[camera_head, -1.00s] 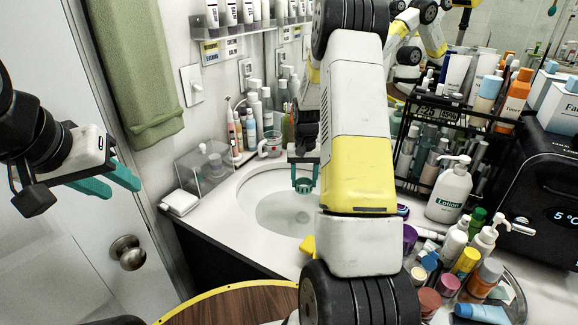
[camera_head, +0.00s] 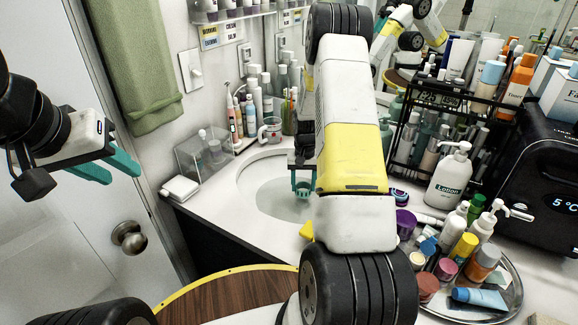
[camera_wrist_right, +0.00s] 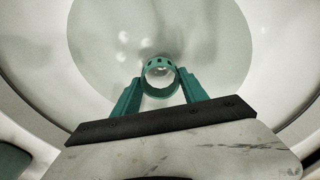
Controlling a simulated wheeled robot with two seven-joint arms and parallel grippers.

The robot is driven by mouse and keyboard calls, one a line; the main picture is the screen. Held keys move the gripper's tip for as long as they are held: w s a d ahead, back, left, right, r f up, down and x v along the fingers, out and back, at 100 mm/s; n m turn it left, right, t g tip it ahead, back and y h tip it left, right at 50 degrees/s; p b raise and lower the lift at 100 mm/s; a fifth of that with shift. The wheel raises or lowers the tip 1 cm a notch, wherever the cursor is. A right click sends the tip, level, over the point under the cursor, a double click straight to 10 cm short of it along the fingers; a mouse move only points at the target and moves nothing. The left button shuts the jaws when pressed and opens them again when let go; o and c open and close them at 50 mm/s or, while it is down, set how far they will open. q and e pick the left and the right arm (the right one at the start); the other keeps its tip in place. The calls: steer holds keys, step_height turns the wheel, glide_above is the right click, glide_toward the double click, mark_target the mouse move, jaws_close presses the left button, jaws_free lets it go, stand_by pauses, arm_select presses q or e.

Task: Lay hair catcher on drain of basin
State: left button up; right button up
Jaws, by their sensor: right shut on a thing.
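My right gripper (camera_wrist_right: 160,92) is shut on the teal ring-shaped hair catcher (camera_wrist_right: 146,90), with one teal finger on each side of it. In the head view the hair catcher (camera_head: 302,188) hangs from the gripper over the right part of the white basin (camera_head: 247,180). In the right wrist view the basin floor (camera_wrist_right: 105,45) lies beyond the ring. A small round shape, perhaps the drain, shows through the ring opening. Contact with the basin floor cannot be told. My left gripper (camera_head: 125,178) is open and empty at the far left, by the door.
A clear box (camera_head: 203,152) and a white soap-like block (camera_head: 180,189) stand left of the basin. A glass mug (camera_head: 270,130) and several bottles stand behind it. A lotion bottle (camera_head: 449,177) and a crowded tray (camera_head: 515,290) are at right.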

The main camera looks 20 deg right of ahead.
mark_target(303, 200)
steer(key=shift+f, duration=2.5)
steer(key=shift+f, duration=0.4)
steer(key=o, duration=1.4)
steer(key=shift+r, duration=3.9)
